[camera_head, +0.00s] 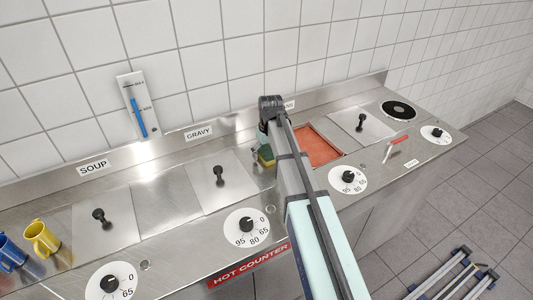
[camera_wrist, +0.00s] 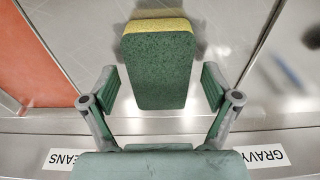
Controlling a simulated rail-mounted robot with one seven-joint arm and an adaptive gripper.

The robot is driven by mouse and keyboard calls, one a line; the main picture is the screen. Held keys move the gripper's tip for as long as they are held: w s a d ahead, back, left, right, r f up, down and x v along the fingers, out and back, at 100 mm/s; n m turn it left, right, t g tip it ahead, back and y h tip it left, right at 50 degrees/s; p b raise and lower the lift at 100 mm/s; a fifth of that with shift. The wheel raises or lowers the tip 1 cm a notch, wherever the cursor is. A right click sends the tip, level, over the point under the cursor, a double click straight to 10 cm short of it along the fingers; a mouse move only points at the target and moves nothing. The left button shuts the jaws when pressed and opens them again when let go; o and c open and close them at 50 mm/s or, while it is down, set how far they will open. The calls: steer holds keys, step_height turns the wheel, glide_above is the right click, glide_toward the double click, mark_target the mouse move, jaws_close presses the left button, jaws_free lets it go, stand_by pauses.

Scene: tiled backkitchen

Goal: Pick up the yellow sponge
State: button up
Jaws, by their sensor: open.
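The sponge (camera_wrist: 158,68) is a block with a dark green face and a yellow layer along its far edge. In the wrist view it lies between the two fingers of my gripper (camera_wrist: 161,80). The gripper is open, with a gap visible on both sides of the sponge. In the head view a small green and yellow part of the sponge (camera_head: 266,156) shows just left of my arm, on the steel counter near the back ledge. My arm hides the rest of it, and most of the gripper there.
The steel counter has lids with black knobs (camera_head: 218,174) and white dials (camera_head: 246,227). A reddish panel (camera_head: 318,145) lies right of my arm. A red-handled tool (camera_head: 402,139) lies farther right. Yellow (camera_head: 41,238) and blue (camera_head: 11,253) mugs stand at far left. A tiled wall rises behind.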

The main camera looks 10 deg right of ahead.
mark_target(266, 151)
steer(key=c, duration=0.8)
steer(key=shift+r, duration=0.1)
step_height(266, 151, up, 20)
steer(key=b, duration=0.4)
stand_by(0.4)
steer(key=c, duration=0.3)
steer(key=shift+r+p, duration=0.1)
steer(key=shift+p, duration=0.2)
steer(key=shift+p, duration=0.3)
